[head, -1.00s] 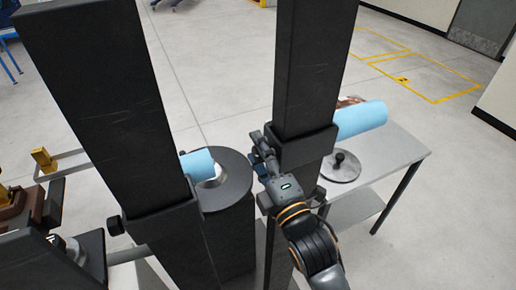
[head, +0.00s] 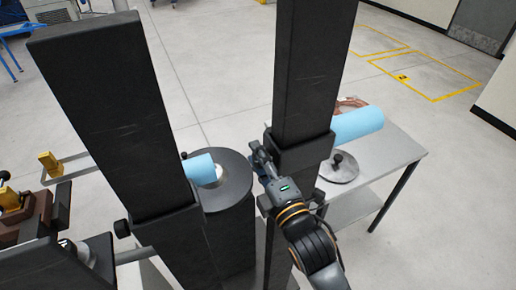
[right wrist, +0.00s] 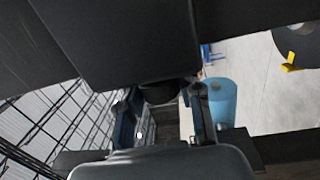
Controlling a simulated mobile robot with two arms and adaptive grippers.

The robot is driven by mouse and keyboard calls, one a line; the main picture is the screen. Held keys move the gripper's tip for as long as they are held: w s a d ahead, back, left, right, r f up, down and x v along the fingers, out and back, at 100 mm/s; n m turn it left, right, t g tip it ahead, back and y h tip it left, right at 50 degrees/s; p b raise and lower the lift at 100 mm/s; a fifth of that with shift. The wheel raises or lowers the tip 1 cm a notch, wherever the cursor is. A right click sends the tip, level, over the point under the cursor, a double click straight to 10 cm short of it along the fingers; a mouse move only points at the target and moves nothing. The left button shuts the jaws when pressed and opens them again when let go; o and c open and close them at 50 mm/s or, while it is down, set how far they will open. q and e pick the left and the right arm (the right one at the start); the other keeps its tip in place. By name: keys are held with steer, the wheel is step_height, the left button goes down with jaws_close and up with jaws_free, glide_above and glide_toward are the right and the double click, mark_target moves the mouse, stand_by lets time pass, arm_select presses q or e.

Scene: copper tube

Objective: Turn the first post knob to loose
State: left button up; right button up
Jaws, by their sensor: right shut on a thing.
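Two tall black posts stand in the head view, a left post (head: 110,110) and a right post (head: 312,75), each with a dark sliding collar. My right gripper (head: 260,160) is at the left side of the right post's collar (head: 305,152). In the right wrist view, a round black knob (right wrist: 163,93) under the collar sits between the two fingers, and the gripper is shut on it. The knob's turn angle cannot be told. The left post's collar has its own black knob (head: 122,228) on its left side, untouched. My left gripper is not in view.
A light blue tube (head: 358,124) sticks out right of the right post, and another blue piece (head: 199,169) lies by a dark round drum (head: 228,185). A grey table (head: 400,152) stands at the right with a knobbed disc (head: 339,170). Floor behind is open.

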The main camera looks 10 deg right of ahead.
steer(key=g+p, duration=0.1)
steer(key=p, duration=0.2)
steer(key=g+p, duration=0.1)
steer(key=p, duration=0.2)
steer(key=shift+r+h, duration=0.3)
steer(key=shift+r, duration=0.05)
steer(key=shift+f+g+p, duration=0.1)
steer(key=shift+g+p, duration=0.2)
steer(key=shift+p, duration=0.05)
steer(key=shift+f+g+h+p, duration=0.15)
steer(key=shift+g+h+p, duration=0.15)
steer(key=shift+g, duration=0.3)
steer(key=shift+f+g+h, duration=0.2)
steer(key=shift+g+h, duration=0.1)
steer(key=shift+g, duration=0.6)
steer(key=o, duration=1.2)
